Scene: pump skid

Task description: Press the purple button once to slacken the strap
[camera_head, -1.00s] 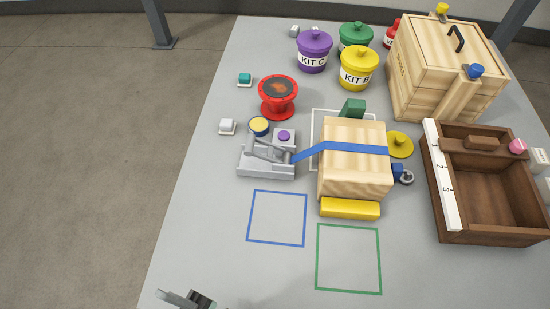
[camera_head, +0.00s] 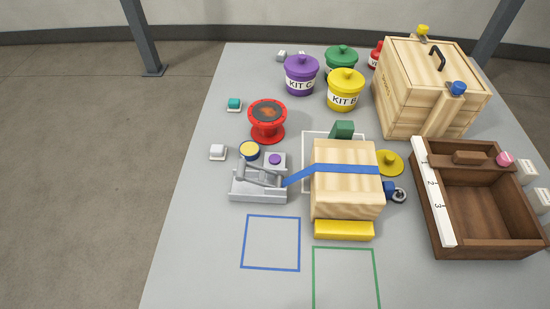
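The purple button (camera_head: 274,159) is a small round cap on a grey block at the back right of the grey ratchet (camera_head: 259,190). The blue strap (camera_head: 345,169) runs from the ratchet up and over a light wooden block (camera_head: 345,200), and looks taut. The ratchet's lever lies low over its base. A yellow bar (camera_head: 344,230) touches or nearly touches the block's front, and a green piece (camera_head: 343,130) stands behind it. My gripper is not in view.
A yellow-topped knob (camera_head: 249,151) and a red spool (camera_head: 267,120) stand close behind the ratchet. A brown tray (camera_head: 447,245) and a wooden crate (camera_head: 395,109) are at right. Blue (camera_head: 271,268) and green (camera_head: 345,280) outlined squares in front are empty.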

